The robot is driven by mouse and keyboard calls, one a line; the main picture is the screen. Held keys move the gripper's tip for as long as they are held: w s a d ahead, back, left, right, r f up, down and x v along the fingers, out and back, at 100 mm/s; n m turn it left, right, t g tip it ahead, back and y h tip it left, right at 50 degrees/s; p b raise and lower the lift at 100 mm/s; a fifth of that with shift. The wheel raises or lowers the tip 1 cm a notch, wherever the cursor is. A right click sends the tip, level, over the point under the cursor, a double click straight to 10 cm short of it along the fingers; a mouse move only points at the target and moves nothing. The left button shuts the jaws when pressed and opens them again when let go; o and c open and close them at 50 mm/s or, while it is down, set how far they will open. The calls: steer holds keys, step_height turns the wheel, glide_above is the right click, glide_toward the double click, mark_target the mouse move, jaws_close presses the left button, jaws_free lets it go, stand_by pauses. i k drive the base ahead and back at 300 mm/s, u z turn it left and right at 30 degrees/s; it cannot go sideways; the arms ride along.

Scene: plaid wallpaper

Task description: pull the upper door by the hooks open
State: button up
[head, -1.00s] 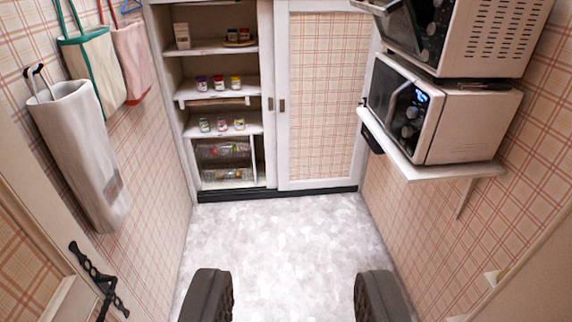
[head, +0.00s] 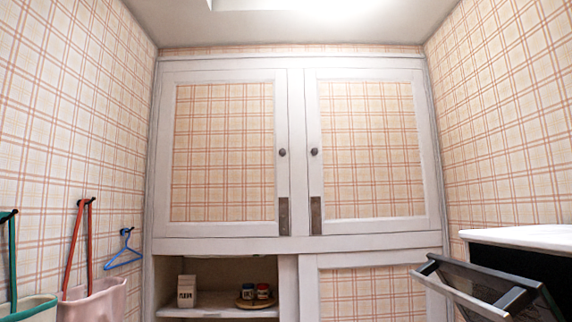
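The upper cupboard has two shut doors with white frames and plaid panels. The upper left door (head: 223,150), on the side of the wall hooks, has a small dark round knob (head: 282,153) and a dark plate (head: 284,216) near its right edge. The upper right door (head: 372,150) has a matching knob (head: 315,152) and plate (head: 316,215) near its left edge. On the left wall, hooks (head: 83,202) hold bags, and a blue hanger (head: 125,250) hangs nearest the cupboard. My gripper is out of view.
Below is an open shelf (head: 218,312) with a flour carton (head: 187,291) and small jars (head: 255,291), beside a plaid lower door (head: 372,293). At lower right, a white appliance (head: 525,237) has its dark front door (head: 490,290) open. The space before the upper doors looks clear.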

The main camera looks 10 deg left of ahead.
mark_target(222, 170)
steer(key=u, duration=0.1)
steer(key=i, duration=2.85)
steer(key=u, duration=0.1)
